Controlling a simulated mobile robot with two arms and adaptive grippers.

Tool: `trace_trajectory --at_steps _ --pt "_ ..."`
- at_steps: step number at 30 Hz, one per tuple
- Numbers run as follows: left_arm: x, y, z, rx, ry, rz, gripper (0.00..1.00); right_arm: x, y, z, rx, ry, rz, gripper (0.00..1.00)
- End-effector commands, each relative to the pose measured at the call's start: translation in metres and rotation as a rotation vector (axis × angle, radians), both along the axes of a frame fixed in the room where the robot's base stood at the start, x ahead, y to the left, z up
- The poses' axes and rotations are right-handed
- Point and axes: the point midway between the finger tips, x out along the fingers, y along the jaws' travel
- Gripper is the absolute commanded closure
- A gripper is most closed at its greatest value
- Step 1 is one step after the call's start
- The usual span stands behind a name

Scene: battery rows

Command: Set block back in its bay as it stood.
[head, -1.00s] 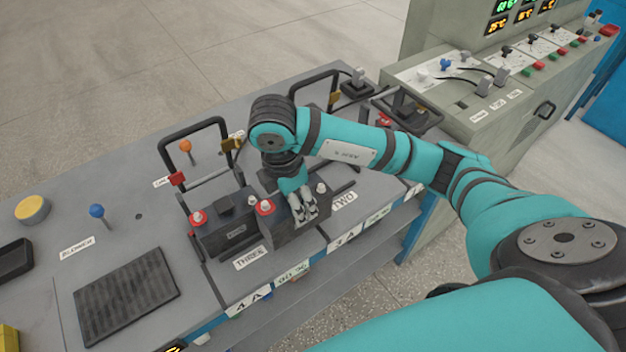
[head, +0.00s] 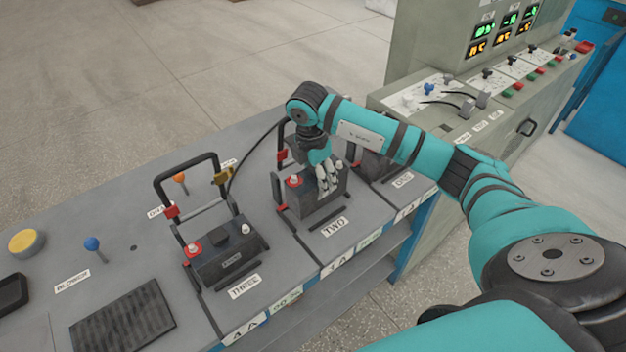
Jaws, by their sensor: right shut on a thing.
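A dark grey battery block (head: 312,198) with a red-ringed terminal and a pale terminal is at the bay labelled TWO (head: 335,227), its front just behind that label. My right gripper (head: 328,190) is shut on the block from above. The block looks upright; I cannot tell whether its underside touches the bay floor. A raised black frame with a red clip stands behind it, partly hidden by my arm. My left gripper is not in view.
Another block (head: 230,262) stands in bay THREE to the left, under a raised black frame (head: 187,172). A further block (head: 375,166) is at bay ONE, close on the right. Blue (head: 92,244) and orange (head: 180,179) knobs stand up from the bench.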

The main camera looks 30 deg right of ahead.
Motion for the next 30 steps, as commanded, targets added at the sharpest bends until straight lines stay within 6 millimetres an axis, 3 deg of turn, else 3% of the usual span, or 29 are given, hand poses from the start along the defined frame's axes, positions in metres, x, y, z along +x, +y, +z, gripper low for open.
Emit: trace_trajectory --at_steps 9,21,22,27,30 --pt "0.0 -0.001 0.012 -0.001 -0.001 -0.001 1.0 0.001 0.001 -0.028 0.0 -0.003 -0.001 0.96" --pt "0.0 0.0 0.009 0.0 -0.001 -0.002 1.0 0.001 0.0 -0.033 0.0 -0.005 0.0 0.96" --pt "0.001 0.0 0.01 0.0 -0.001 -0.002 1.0 -0.001 0.001 -0.036 -0.001 0.002 0.0 0.35" --pt "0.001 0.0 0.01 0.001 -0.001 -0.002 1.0 -0.001 0.001 -0.035 -0.001 0.002 0.0 0.14" --pt "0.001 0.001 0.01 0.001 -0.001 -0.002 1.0 -0.001 0.001 -0.035 -0.001 0.003 0.0 0.14"
